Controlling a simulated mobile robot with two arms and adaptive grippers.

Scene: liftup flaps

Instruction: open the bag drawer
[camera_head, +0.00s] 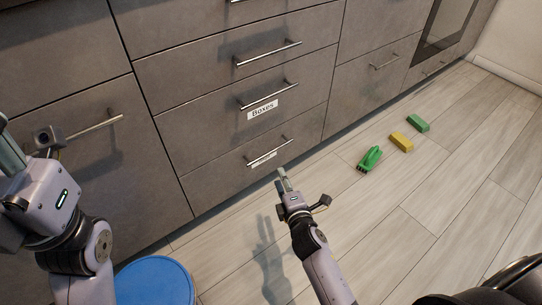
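The bottom drawer (225,182) of the grey cabinet is shut. It has a bar handle (271,152) and a small white label (263,160) that is too small to read. The drawer above, labelled "Boxes" (263,109), is also shut. My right gripper (282,174) is in front of the bottom drawer, just below the right part of its handle in the picture, and seems not to hold it. Its fingers look close together, but their gap is unclear. My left gripper (8,150) is at the left edge, partly cut off, away from this drawer.
A blue round lid or stool (155,282) stands on the floor at lower left. A green brush (370,158), a yellow block (401,142) and a green block (418,123) lie on the wooden floor to the right. The floor between them and the drawer is clear.

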